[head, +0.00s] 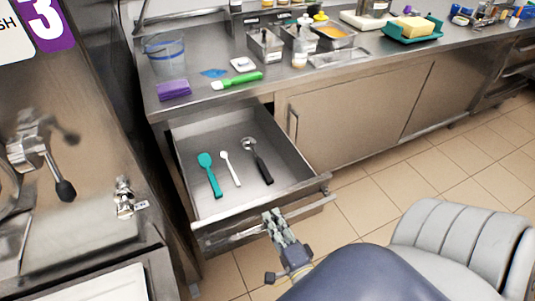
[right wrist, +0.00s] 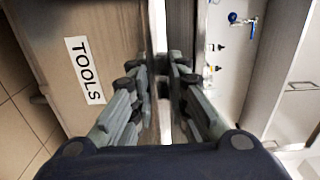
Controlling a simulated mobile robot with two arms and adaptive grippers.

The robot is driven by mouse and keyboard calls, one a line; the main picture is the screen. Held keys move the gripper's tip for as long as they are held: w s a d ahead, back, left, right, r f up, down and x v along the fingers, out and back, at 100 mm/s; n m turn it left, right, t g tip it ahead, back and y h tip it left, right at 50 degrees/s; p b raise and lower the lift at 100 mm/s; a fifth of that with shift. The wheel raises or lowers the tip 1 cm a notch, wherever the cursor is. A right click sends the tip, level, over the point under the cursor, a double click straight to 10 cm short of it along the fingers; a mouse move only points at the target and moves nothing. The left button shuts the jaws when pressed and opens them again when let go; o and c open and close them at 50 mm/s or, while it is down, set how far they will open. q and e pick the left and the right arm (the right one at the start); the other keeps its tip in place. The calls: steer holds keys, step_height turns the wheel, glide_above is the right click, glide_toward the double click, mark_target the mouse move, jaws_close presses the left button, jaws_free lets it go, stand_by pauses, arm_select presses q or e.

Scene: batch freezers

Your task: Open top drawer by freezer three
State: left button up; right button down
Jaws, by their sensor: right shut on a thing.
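The top drawer (head: 185,150) under the steel counter, beside the freezer marked 3 (head: 47,8), is pulled well out. Inside lie a teal spatula (head: 209,174), a white spoon (head: 231,168) and a black-handled scoop (head: 259,164). My right gripper (head: 272,217) is at the drawer's front, shut on its bar handle (head: 235,239). In the right wrist view the fingers (right wrist: 162,75) close around the handle, beside the drawer front (right wrist: 115,30) with its TOOLS label (right wrist: 85,70). My left gripper is not in view.
The counter (head: 205,103) holds a clear bucket (head: 165,55), a purple cloth (head: 174,90), a green-handled tool (head: 237,81) and steel containers (head: 264,45). A closed cabinet (head: 350,115) stands right of the drawer. Tiled floor (head: 385,180) is bare in front of it.

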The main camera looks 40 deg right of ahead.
steer(key=shift+v, duration=2.1)
steer(key=c, duration=1.5)
jaws_free()
steer(key=v, duration=1.2)
steer(key=shift+a, duration=0.1)
